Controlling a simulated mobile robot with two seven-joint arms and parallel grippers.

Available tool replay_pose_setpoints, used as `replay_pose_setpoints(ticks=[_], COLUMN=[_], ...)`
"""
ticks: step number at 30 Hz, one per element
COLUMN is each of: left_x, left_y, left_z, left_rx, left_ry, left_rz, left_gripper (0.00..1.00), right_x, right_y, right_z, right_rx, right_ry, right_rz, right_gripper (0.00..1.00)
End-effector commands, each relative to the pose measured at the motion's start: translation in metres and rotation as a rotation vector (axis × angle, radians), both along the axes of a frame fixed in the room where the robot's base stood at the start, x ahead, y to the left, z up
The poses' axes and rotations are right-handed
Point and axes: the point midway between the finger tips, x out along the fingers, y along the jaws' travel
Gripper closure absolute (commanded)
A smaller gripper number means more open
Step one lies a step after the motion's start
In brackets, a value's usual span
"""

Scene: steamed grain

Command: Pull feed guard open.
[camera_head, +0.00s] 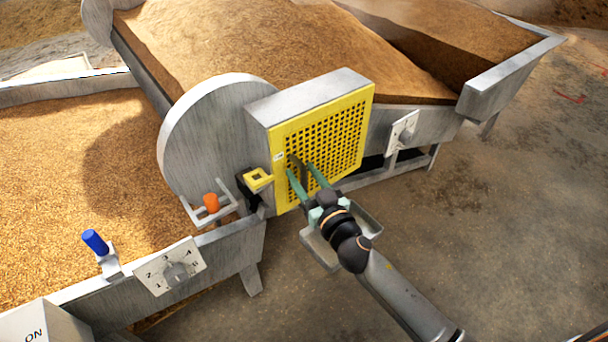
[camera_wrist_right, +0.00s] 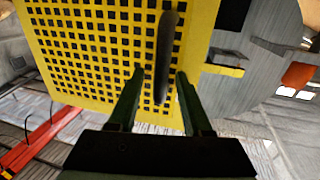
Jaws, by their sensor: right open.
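The feed guard (camera_head: 335,135) is a yellow perforated panel on the front of a grey metal box, and it looks closed against the box. In the right wrist view the guard (camera_wrist_right: 90,50) fills the upper left, with a dark upright handle (camera_wrist_right: 166,50) on it. My right gripper (camera_head: 299,168) is in front of the guard's left part. In the wrist view its open fingers (camera_wrist_right: 160,80) stand on either side of the handle's lower end; I cannot tell whether they touch it. My left gripper is not in view.
A yellow latch-like bracket (camera_head: 258,180) sits left of the guard. An orange knob (camera_head: 211,203), a blue knob (camera_head: 95,242) and a numbered dial (camera_head: 175,272) are on the front left. A second dial (camera_head: 403,133) is on the right. A grey tray (camera_head: 318,245) lies below my wrist.

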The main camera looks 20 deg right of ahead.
Motion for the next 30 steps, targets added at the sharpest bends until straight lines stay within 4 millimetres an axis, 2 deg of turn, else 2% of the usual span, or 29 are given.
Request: replay_pose_setpoints(ticks=[5, 18, 30], left_x=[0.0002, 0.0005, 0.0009], left_y=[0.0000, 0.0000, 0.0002], left_z=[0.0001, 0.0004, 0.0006], left_rx=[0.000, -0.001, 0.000], left_ry=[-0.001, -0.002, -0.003], left_rz=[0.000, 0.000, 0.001], left_gripper=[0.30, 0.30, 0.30], right_x=[-0.0002, -0.0005, -0.0005], right_y=[0.0001, 0.0000, 0.0000], right_z=[-0.0003, -0.0004, -0.0004], right_rx=[0.000, 0.000, 0.000], right_ry=[0.001, 0.001, 0.001], right_rz=[0.000, 0.000, 0.000], right_gripper=[0.51, 1.00, 1.00])
